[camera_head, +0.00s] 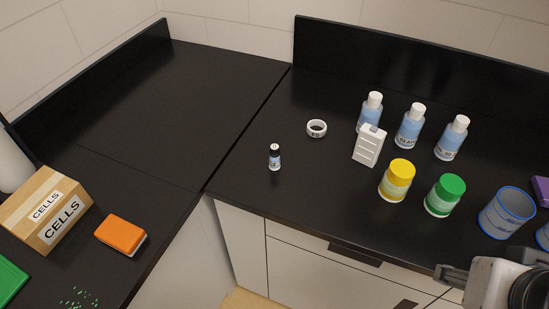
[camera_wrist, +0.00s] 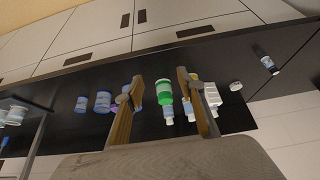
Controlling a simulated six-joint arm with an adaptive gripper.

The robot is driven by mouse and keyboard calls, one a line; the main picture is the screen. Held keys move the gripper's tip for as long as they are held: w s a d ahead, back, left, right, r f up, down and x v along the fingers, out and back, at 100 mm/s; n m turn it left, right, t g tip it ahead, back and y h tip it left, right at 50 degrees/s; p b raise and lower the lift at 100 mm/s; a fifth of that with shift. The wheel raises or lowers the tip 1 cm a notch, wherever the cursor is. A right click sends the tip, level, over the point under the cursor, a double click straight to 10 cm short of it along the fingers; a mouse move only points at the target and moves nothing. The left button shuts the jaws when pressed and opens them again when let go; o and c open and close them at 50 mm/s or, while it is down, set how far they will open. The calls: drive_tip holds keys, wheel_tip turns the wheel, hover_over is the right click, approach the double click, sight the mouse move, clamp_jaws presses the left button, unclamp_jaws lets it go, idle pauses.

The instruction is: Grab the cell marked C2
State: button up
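I cannot read a C2 mark on anything in view. A cardboard box (camera_head: 40,222) labelled CELLS stands at the left of the head view; its inside cannot be seen. Part of my arm shows at the lower right of the head view.
A white ring (camera_head: 316,128), a white timer-like box (camera_head: 369,146), several blue bottles (camera_head: 410,127), a yellow-capped jar (camera_head: 397,180) and a blue cup (camera_head: 506,212) stand on the right counter. An orange block (camera_head: 120,236) lies left. The counter around the vial is clear.

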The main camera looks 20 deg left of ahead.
drive_tip(key=w+a+f+n+t+y, duration=0.15)
drive_tip(key=w+a, duration=0.45)
drive_tip(key=w, duration=0.6)
drive_tip(key=n+t+y, duration=0.3)
drive_tip(key=n+y, duration=0.4)
drive_tip(key=y, duration=0.1)
approach(277, 155)
drive_tip(key=x, duration=0.3)
drive_tip(key=shift+w+a+h, duration=0.1)
drive_tip(key=shift+a+h, duration=0.15)
drive_tip(key=shift+w, duration=0.1)
drive_tip(key=shift+x, duration=1.15)
drive_tip(key=shift+w+a, duration=0.1)
drive_tip(key=shift+a, duration=0.05)
